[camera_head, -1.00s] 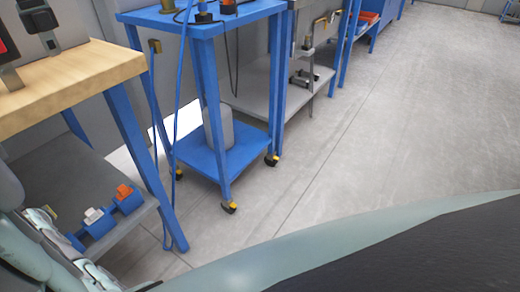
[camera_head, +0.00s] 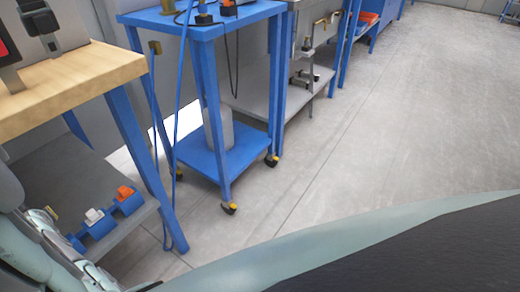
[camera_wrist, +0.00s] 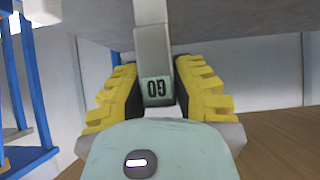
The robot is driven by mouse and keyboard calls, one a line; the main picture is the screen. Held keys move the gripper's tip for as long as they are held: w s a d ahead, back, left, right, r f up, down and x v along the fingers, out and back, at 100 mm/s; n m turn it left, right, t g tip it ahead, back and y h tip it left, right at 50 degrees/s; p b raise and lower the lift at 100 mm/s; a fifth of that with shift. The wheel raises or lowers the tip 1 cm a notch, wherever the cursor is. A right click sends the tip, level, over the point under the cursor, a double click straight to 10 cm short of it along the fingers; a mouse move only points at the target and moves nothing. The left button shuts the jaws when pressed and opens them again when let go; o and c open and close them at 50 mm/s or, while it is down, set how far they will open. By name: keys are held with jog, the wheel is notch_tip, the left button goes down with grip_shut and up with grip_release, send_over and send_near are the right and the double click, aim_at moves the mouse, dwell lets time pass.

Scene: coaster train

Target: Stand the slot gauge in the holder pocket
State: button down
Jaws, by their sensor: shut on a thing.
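In the wrist view my gripper (camera_wrist: 157,88) has its yellow ribbed fingers closed on both sides of a grey, flat bar, which I take to be the slot gauge (camera_wrist: 153,48). A pale green label with dark letters, apparently "GO", sits between the fingers. The bar runs up to the top edge of the picture, in front of a broad grey surface (camera_wrist: 240,22); whether they touch cannot be told. Its far end is out of view. I cannot make out the holder pocket for sure in either view. My gripper does not show in the head view.
A wooden bench top (camera_head: 85,85) is at left, carrying a grey and black device (camera_head: 40,25). Below it, a shelf (camera_head: 75,180) holds small blue bins (camera_head: 98,225). A blue wheeled cart (camera_head: 225,160) stands beside it. The floor (camera_head: 400,110) to the right is clear.

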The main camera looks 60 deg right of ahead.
jog(key=shift+f+b, duration=1.1)
jog(key=shift+f, duration=1.1)
jog(key=c, duration=0.9)
grip_release()
jog(key=shift+w, duration=0.1)
jog(key=shift+o, duration=0.2)
jog(key=v, duration=1.2)
jog(key=shift+d, duration=0.1)
